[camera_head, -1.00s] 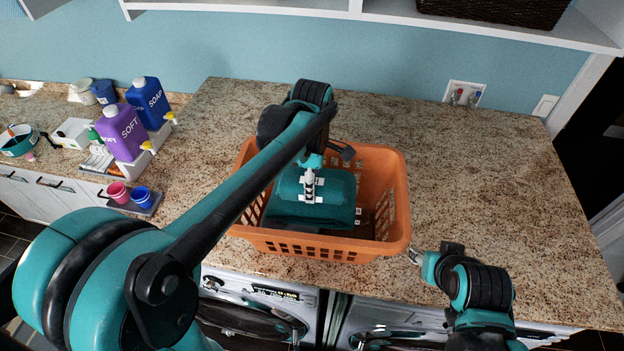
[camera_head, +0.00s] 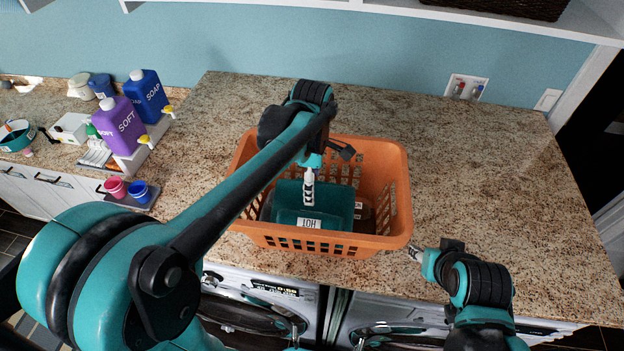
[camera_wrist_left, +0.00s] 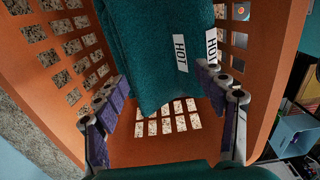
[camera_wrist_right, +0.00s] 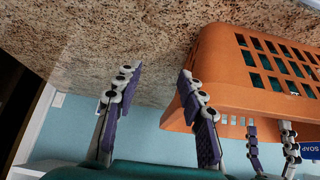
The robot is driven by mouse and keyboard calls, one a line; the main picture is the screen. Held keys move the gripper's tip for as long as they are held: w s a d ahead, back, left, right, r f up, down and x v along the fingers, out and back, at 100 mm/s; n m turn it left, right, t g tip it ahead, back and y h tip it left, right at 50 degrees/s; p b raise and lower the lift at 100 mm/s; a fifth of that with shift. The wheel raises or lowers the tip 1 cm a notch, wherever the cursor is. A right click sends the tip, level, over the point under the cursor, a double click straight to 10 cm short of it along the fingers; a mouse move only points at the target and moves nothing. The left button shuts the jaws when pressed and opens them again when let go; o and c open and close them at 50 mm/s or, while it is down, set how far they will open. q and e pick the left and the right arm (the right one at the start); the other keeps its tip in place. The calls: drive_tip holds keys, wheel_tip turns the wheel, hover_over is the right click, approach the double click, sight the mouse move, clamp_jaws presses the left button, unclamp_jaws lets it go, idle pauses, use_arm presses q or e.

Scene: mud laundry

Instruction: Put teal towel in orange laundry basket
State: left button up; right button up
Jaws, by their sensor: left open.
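The teal towel (camera_head: 300,205) lies folded inside the orange laundry basket (camera_head: 393,190) on the granite counter. A white "HOT" label shows on it. My left gripper (camera_head: 309,180) is above the towel, inside the basket's outline. In the left wrist view its fingers (camera_wrist_left: 165,105) are spread wide, with the towel (camera_wrist_left: 150,50) beyond and between them, and they do not grip it. My right gripper (camera_head: 412,254) is beside the basket's front right corner. In the right wrist view its fingers (camera_wrist_right: 155,90) are apart and empty, with the basket (camera_wrist_right: 220,70) at the right.
The counter (camera_head: 480,190) right of the basket is clear. Washing machines (camera_head: 260,300) are below.

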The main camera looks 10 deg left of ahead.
use_arm(q)
wheel_tip(320, 180, up, 24)
drive_tip(key=p, duration=0.9)
